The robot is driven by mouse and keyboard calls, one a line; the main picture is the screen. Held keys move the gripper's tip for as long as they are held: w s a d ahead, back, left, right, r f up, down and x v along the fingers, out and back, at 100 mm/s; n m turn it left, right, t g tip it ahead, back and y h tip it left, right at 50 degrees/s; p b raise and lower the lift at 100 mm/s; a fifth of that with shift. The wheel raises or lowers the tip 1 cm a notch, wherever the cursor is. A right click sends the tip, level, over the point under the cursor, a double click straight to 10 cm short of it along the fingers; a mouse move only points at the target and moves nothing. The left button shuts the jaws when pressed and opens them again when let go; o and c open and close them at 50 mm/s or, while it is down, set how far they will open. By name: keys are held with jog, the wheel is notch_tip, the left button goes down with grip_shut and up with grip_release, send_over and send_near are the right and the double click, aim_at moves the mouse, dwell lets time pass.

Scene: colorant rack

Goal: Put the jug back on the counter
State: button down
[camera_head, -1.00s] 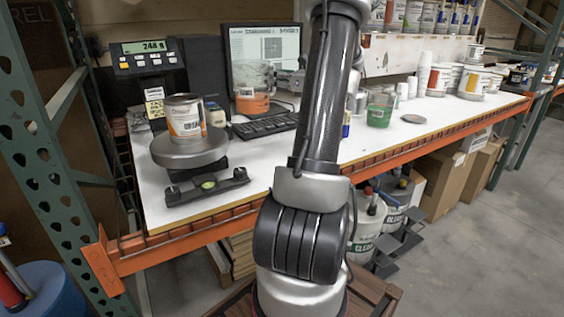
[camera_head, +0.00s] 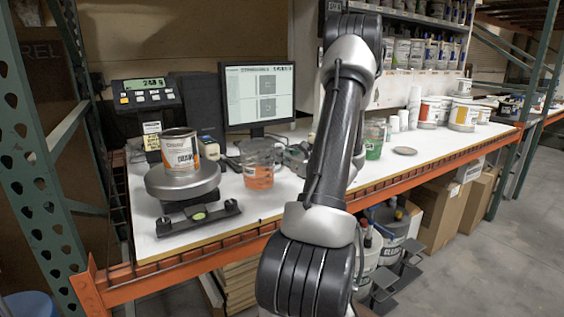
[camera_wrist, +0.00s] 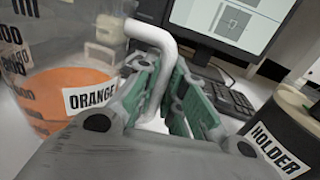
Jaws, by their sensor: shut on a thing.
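The jug (camera_head: 258,166) is clear, with printed markings and orange liquid in its lower part. It appears upright over the counter (camera_head: 228,212), right of the scale; I cannot tell whether its base touches. In the wrist view the jug (camera_wrist: 62,65) fills the left side, with an "ORANGE" label. My gripper (camera_head: 292,158) is partly hidden behind my arm in the head view. In the wrist view its green-padded fingers (camera_wrist: 172,98) are shut around the jug's pale handle (camera_wrist: 160,42).
A paint can (camera_head: 180,151) sits on the round scale (camera_head: 183,182) at left. A monitor (camera_head: 258,95) stands behind the jug. A green-filled jug (camera_head: 374,140) is to the right. A dark "HOLDER" container (camera_wrist: 292,125) is right of my fingers. Bare counter lies in front.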

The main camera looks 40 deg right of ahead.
jog(key=shift+f, duration=0.9)
jog(key=c, duration=1.5)
grip_release()
